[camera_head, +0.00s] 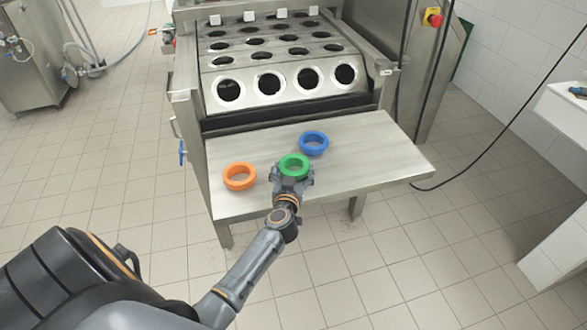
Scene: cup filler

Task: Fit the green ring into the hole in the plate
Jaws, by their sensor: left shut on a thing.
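The green ring (294,160) is at the front middle of the table board. My left gripper (293,172) is shut on its near side. I cannot tell whether the ring touches the board or is just above it. The plate (249,94) with round dark holes is behind the board. Its front row (268,84) faces me, and the holes in view look empty. My right gripper is not in view.
An orange ring (239,184) lies on the board (375,150) to the left, and a blue ring (313,151) behind to the right. The board's right side is clear. A red stop button (435,19) is on the machine's right. A black cable (490,145) hangs at the right.

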